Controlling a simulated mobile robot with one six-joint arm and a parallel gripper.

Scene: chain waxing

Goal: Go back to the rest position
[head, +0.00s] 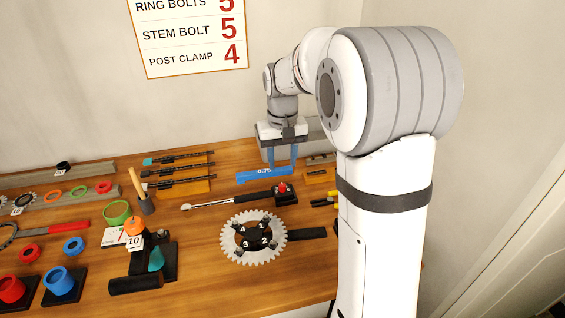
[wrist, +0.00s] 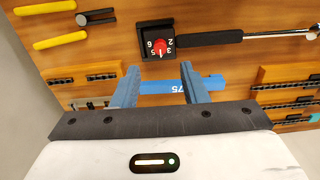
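My gripper (head: 282,160) is at the back right of the wooden bench, pointing down. In the wrist view its two blue fingers (wrist: 160,72) are spread apart with nothing clasped between them. A blue chain gauge marked 0.75 (head: 260,175) lies right by the fingertips. In the wrist view the gauge (wrist: 211,84) passes beyond the fingers, partly hidden by them. I cannot tell whether a finger touches it. My arm reaches over from the right side of the head view.
A torque wrench (head: 235,199) with a red dial lies in front of the gauge. A chainring (head: 233,252) with numbered bolts is nearer. A wall sign (head: 191,34) hangs behind. The space above the bench's middle looks clear.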

